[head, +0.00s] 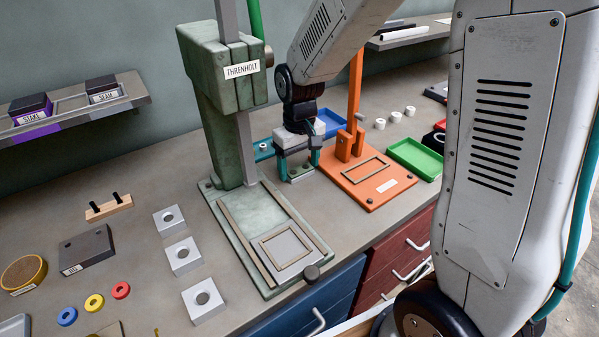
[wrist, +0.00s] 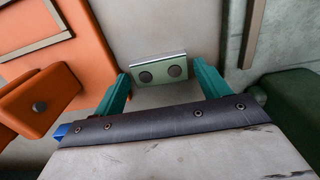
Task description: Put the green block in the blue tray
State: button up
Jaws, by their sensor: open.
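The green block (wrist: 160,70) is pale green with two dark round spots on one face. It stands on the bench between the green press and the orange press. In the head view, part of the block (head: 299,173) shows below my gripper (head: 298,163). In the wrist view my gripper (wrist: 162,78) is open, its teal fingers on either side of the block, with gaps visible. I cannot tell how far down the fingers reach. The blue tray (head: 331,122) is behind, partly hidden by my arm and the orange press.
The green press (head: 222,110) stands close on the left and the orange press (head: 366,178) close on the right. A green tray (head: 416,158) lies beyond the orange press. Several white rings (head: 395,117) lie at the back right.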

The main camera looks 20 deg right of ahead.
jog(key=shift+f, duration=0.4)
jog(key=c, duration=0.9)
jog(key=shift+r, duration=0.1)
